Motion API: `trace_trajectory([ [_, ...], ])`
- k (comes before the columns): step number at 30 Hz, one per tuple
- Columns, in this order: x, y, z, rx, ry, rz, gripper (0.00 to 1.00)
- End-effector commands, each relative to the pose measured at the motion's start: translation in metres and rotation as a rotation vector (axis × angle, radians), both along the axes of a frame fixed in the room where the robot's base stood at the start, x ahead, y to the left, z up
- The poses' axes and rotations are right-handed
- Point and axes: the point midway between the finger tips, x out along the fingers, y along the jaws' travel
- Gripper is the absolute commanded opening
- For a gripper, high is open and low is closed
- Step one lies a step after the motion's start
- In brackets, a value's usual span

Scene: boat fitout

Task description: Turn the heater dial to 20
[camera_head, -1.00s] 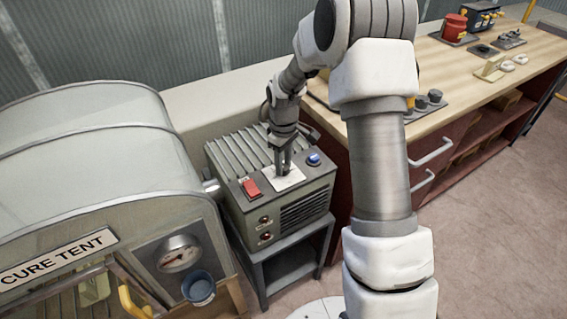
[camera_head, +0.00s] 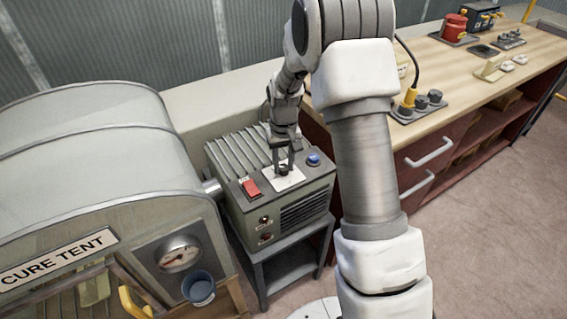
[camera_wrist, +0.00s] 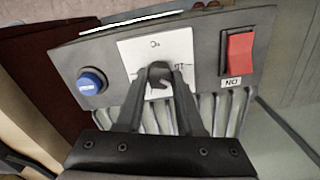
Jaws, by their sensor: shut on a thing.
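The heater is a grey-green box (camera_head: 262,205) with a ribbed top, standing on a low stand. Its dial (camera_wrist: 158,73) is a small dark knob on a white scale plate (camera_wrist: 135,49), which also shows in the head view (camera_head: 291,183). My gripper (camera_head: 284,169) points down onto the plate. In the wrist view my gripper (camera_wrist: 158,71) has one finger on each side of the dial and is shut on it. The fingers and knob hide part of the scale. The small markings are too unclear to read, so I cannot tell the setting.
A red switch (camera_wrist: 240,53) and a blue button (camera_wrist: 91,81) flank the plate. The cure tent (camera_head: 90,150) stands close on the left. A wooden workbench (camera_head: 470,70) with several items is on the right. Open floor (camera_head: 490,230) lies in front of it.

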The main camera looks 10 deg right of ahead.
Motion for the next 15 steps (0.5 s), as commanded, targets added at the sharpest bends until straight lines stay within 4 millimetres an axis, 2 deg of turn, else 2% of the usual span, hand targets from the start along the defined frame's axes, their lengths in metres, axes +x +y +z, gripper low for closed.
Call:
trace_trajectory([
  [6, 0.0006, 0.0003, 0.0010, -0.001, -0.002, -0.172, 0.00],
  [15, 0.0006, 0.0001, 0.0010, 0.000, -0.002, -0.326, 0.00],
])
